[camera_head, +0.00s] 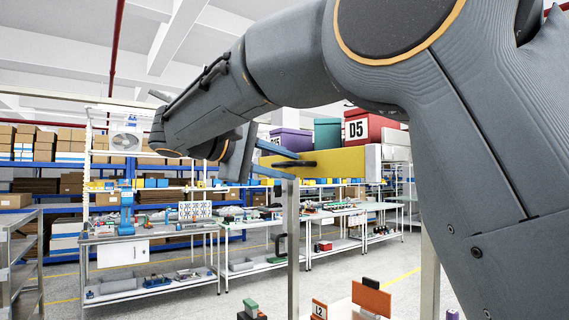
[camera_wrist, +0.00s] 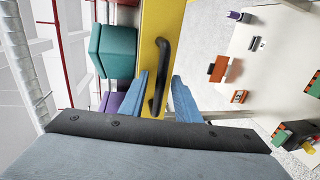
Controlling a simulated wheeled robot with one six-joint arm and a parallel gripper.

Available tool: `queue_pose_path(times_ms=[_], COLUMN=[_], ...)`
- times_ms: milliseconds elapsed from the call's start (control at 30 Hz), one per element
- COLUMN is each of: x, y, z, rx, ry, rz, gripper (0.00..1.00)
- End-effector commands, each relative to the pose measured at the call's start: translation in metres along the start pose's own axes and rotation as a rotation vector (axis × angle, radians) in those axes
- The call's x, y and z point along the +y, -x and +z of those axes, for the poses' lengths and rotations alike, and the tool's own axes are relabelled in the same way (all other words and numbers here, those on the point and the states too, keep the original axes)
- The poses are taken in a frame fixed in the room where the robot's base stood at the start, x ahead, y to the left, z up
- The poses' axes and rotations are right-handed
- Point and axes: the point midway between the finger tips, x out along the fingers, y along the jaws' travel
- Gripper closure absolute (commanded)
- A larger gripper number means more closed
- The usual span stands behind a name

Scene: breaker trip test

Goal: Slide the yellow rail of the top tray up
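The yellow rail (camera_head: 345,162) runs along the front of the raised top tray in the head view. In the wrist view the yellow rail (camera_wrist: 167,22) runs up the picture with a black bar handle (camera_wrist: 164,55) on it. My gripper (camera_wrist: 160,76) has two blue fingers, spread apart, one on each side of the handle with gaps visible. In the head view my gripper (camera_head: 294,166) is at the rail's left part, by the handle. Contact with the rail cannot be told. My arm hides part of the tray.
On the tray are a teal bin (camera_head: 327,134), a red bin (camera_head: 372,130) marked D5 and a purple bin (camera_head: 290,141). A grey post (camera_head: 293,240) stands below. A lower white surface (camera_wrist: 285,65) holds small coloured blocks. Workbenches and shelves stand farther back.

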Motion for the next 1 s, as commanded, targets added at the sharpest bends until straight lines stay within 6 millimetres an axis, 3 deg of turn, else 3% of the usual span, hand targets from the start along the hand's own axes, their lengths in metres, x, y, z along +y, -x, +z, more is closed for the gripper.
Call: queue_pose_path(times_ms=[133,300,633,1000], x=[0.000,0.000,0.004,0.053], y=[0.000,0.000,0.001,0.012], z=[0.000,0.000,0.000,0.000], rx=[0.000,0.000,-0.001,0.000], ry=[0.000,0.000,0.000,-0.002], rz=[0.000,0.000,0.000,0.000], gripper=[0.71,0.99,1.00,1.00])
